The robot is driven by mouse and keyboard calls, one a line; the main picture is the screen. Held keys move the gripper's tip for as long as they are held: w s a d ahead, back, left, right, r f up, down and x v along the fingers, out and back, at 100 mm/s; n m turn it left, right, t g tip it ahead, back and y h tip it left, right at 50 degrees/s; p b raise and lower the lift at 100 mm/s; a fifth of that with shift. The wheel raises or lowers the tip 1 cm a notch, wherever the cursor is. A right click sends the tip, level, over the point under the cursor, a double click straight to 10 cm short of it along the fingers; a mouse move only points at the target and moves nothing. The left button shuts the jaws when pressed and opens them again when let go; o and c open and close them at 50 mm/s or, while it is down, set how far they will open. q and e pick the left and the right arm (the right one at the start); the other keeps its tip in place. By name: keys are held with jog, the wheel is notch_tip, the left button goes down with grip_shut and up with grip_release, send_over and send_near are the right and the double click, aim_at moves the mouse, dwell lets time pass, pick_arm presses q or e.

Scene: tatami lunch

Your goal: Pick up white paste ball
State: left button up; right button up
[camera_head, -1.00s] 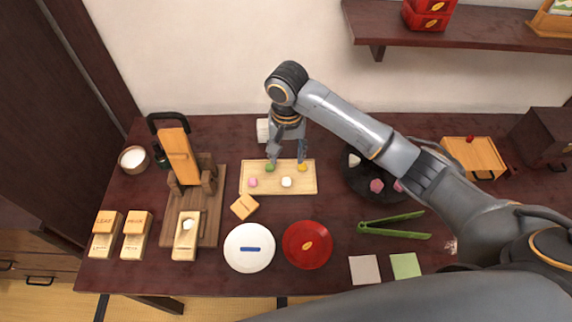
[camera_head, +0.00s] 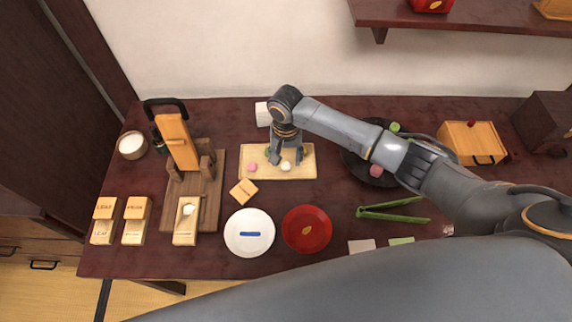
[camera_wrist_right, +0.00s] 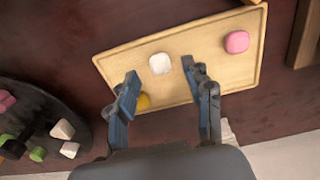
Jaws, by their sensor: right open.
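The white paste ball (camera_head: 285,166) sits on a light wooden tray (camera_head: 248,175) in the middle of the table. In the right wrist view the ball (camera_wrist_right: 160,63) lies near the tray's middle. My right gripper (camera_head: 287,159) is over the tray, its fingers pointing down. In the wrist view its open fingers (camera_wrist_right: 163,75) are apart on either side of the ball's near edge, with nothing between them gripped. A pink ball (camera_wrist_right: 237,42) lies to the right there. A yellow ball (camera_wrist_right: 143,101) is partly hidden by the left finger. My left gripper is out of view.
A white plate (camera_head: 249,252) and a red plate (camera_head: 325,230) stand in front of the tray. Green tongs (camera_head: 395,215) lie to the right. A black round dish (camera_head: 350,172) holds several coloured pieces. A wooden press (camera_head: 178,145) stands left.

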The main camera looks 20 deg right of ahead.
aim_at(286, 166)
notch_tip(286, 166, down, 2)
jog(key=shift+w+f, duration=0.1)
jog(key=shift+f, duration=0.15)
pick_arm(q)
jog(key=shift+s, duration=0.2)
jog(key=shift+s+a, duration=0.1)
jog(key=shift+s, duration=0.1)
pick_arm(e)
jog(key=c, duration=0.9)
jog(key=shift+r, duration=0.1)
